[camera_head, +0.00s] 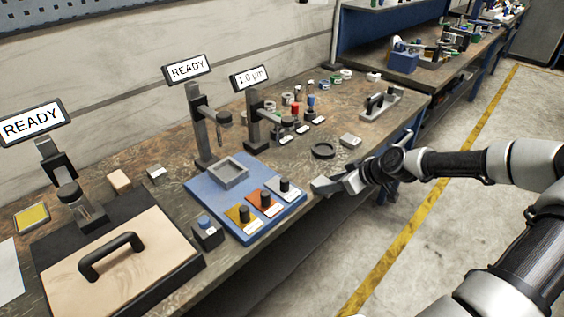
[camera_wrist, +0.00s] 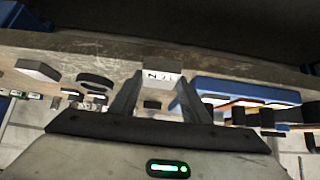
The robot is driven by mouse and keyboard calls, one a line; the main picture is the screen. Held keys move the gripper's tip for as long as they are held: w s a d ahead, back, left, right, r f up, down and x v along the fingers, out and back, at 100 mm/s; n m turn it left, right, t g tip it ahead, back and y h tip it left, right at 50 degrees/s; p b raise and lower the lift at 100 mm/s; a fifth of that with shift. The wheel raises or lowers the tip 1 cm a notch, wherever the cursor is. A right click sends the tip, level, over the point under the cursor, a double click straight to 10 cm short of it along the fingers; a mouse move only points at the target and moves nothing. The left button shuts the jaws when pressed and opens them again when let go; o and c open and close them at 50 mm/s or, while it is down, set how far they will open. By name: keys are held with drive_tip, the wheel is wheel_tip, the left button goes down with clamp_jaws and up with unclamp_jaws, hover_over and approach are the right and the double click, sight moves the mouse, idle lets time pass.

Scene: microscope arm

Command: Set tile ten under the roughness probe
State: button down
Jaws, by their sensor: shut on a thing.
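My gripper (camera_head: 335,184) is beside the front edge of the bench, right of the blue tray. In the wrist view its fingers (camera_wrist: 157,90) are shut on a small pale labelled tile (camera_wrist: 161,77); its marking is too small to read surely. The stand with the "1.0 µm" display (camera_head: 250,76), seemingly the roughness probe (camera_head: 258,125), stands behind the blue tray. Several small tiles with dark knobs (camera_head: 302,128) lie right of its column. My gripper is well in front of the probe and apart from it.
The blue tray (camera_head: 219,205) holds yellow, orange and grey plates with black knobs. A dark ring (camera_head: 323,150) and a pale block (camera_head: 349,140) lie behind my gripper. Another stand reads READY (camera_head: 186,68).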

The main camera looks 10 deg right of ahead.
drive_tip(key=w+a+b, duration=0.1)
drive_tip(key=w+a, duration=0.2)
drive_tip(key=w, duration=0.1)
drive_tip(key=w+a+b, duration=0.2)
drive_tip(key=w+a, duration=0.1)
drive_tip(key=w, duration=0.2)
drive_tip(key=w+a+b, duration=0.1)
drive_tip(key=w+a, duration=0.2)
drive_tip(key=w, duration=0.1)
drive_tip(key=shift+w+a+r, duration=0.1)
drive_tip(key=shift+w+a, duration=0.2)
drive_tip(key=shift+a, duration=0.1)
drive_tip(key=w+a, duration=0.2)
drive_tip(key=shift+w+a+b, duration=0.1)
drive_tip(key=shift+w+b, duration=0.3)
drive_tip(key=shift+f, duration=0.35)
drive_tip(key=c, duration=1)
unclamp_jaws()
drive_tip(key=shift+s+r, duration=0.1)
drive_tip(key=p+v, duration=0.1)
drive_tip(key=v, duration=1)
drive_tip(key=shift+s+d+r+p, duration=0.15)
drive_tip(key=shift+s+d+p, duration=0.15)
drive_tip(key=shift+d+p, duration=0.05)
